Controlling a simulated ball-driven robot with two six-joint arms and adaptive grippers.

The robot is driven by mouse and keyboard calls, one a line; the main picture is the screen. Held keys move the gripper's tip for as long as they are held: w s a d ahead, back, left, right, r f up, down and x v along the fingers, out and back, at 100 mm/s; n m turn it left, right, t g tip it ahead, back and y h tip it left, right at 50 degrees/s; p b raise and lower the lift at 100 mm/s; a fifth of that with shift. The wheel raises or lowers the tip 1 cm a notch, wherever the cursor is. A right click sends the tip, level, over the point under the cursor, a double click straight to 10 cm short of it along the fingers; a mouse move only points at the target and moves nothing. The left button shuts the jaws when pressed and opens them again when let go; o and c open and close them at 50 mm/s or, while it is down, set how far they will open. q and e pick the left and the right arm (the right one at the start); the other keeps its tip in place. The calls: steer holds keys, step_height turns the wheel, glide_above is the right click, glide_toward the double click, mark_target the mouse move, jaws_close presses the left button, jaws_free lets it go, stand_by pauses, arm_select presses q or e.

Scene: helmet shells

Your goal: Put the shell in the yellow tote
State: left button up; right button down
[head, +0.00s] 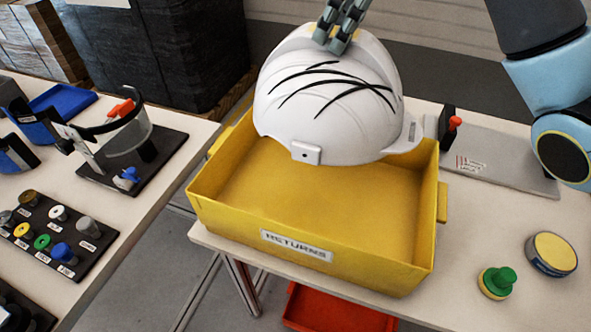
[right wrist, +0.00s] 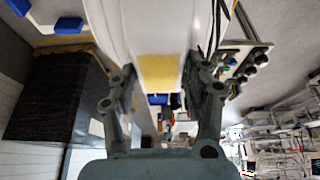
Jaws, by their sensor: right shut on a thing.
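The white helmet shell (head: 330,100) with black scratch-like lines hangs over the back part of the yellow tote (head: 250,232), tilted. The tote is labelled RETURNS, and the part of its floor that shows is bare. My right gripper (head: 335,45) is shut on the top ridge of the shell. In the right wrist view the gripper (right wrist: 163,90) has its two fingers on either side of the ridge, with the shell's white surface (right wrist: 115,30) beyond. The shell hides the tote's back wall, so I cannot tell whether they touch. My left gripper is not in view.
The tote stands on a white table. A grey plate (head: 500,165) with a red-knobbed clamp (head: 453,123) lies to its right. A green-knobbed part (head: 497,282) and a round yellow-topped disc (head: 551,254) sit at front right. A left table holds a visor fixture (head: 128,150). A red bin (head: 335,310) is below.

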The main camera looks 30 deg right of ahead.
mark_target(363, 74)
steer(key=x, duration=0.2)
steer(key=b+x, duration=0.1)
steer(key=x, duration=0.1)
steer(key=shift+s+d+f, duration=0.15)
steer(key=shift+s+f, duration=0.05)
steer(key=shift+s, duration=0.2)
step_height(363, 74, down, 9)
steer(key=shift+d+f, duration=0.1)
steer(key=shift+f, duration=0.4)
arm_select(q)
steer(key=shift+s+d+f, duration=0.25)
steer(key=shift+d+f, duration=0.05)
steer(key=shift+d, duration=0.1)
arm_select(e)
steer(key=shift+f, duration=2.05)
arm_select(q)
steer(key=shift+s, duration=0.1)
arm_select(e)
steer(key=c, duration=0.6)
jaws_free()
steer(key=v, duration=1.2)
steer(key=shift+d, duration=0.1)
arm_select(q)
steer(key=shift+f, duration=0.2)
